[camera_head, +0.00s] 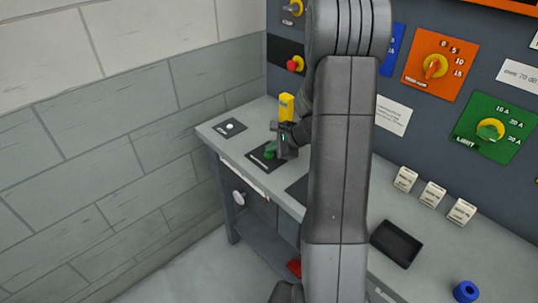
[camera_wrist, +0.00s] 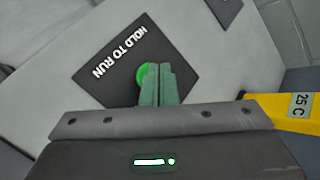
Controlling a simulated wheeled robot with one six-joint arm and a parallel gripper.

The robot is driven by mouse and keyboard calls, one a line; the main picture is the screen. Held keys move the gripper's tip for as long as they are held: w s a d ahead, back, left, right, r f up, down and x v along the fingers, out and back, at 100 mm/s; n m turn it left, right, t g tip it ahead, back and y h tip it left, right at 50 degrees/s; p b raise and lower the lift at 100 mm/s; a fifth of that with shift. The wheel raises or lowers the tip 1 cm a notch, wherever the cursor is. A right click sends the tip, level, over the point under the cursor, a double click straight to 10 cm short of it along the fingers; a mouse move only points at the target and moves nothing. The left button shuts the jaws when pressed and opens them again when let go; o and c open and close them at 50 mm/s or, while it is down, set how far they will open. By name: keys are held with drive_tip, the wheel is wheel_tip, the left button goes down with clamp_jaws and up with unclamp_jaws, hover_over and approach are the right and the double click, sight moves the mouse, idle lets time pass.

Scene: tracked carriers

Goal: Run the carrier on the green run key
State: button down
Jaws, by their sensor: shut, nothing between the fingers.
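The green run key (camera_head: 269,152) sits on a dark plate (camera_head: 257,160) near the left end of the bench. In the wrist view the key (camera_wrist: 142,74) shows as a green round shape on a dark plate (camera_wrist: 107,48) lettered "HOLD TO RUN". My gripper (camera_head: 273,150) is shut, with nothing between its fingers. In the wrist view its fingertips (camera_wrist: 158,72) overlap the right part of the key and hide it. I cannot tell whether they press on it or hover just above. No carrier can be made out.
A yellow block (camera_head: 286,106) stands just behind my gripper. Another plate with a white button (camera_head: 230,127) lies at the left. Orange (camera_head: 440,64) and green (camera_head: 496,127) dial panels are on the back wall. White labelled blocks (camera_head: 433,194), a black tray (camera_head: 396,243) and a blue ring (camera_head: 466,291) are at the right.

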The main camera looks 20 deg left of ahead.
sight(272, 155)
drive_tip(key=shift+f+b, duration=0.5)
drive_tip(key=shift+f, duration=0.05)
idle(0.4)
drive_tip(key=shift+r, duration=0.1)
idle(3.4)
drive_tip(key=shift+r+p, duration=0.7)
drive_tip(key=shift+r, duration=0.15)
drive_tip(key=shift+r, duration=0.1)
drive_tip(key=shift+r+p, duration=1.9)
drive_tip(key=shift+r, duration=0.5)
drive_tip(key=shift+r, duration=0.1)
